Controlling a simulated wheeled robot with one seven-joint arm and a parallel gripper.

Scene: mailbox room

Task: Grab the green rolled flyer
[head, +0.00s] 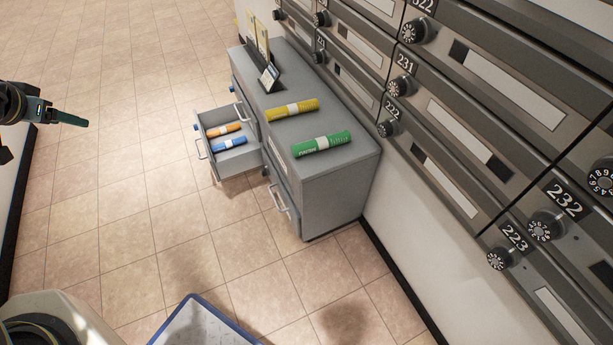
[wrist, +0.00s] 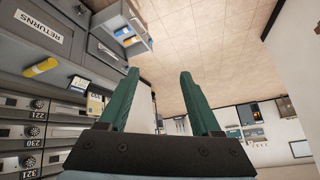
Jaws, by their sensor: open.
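The green rolled flyer (head: 321,143) has a white band and lies flat on top of the grey cabinet (head: 335,185), near its near end. I do not see it in the wrist view. My gripper (head: 86,123) shows at the left edge of the head view, out over the floor and well to the left of the cabinet. In the wrist view my gripper (wrist: 158,76) has its two teal fingers apart with nothing between them.
A yellow rolled flyer (head: 292,110) lies behind the green one; black holders (head: 263,72) stand further back. An open drawer (head: 226,160) with orange (head: 223,130) and blue (head: 229,144) rolls juts left. Mailboxes (head: 470,125) line the right wall. A blue-rimmed bin (head: 190,297) stands in front.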

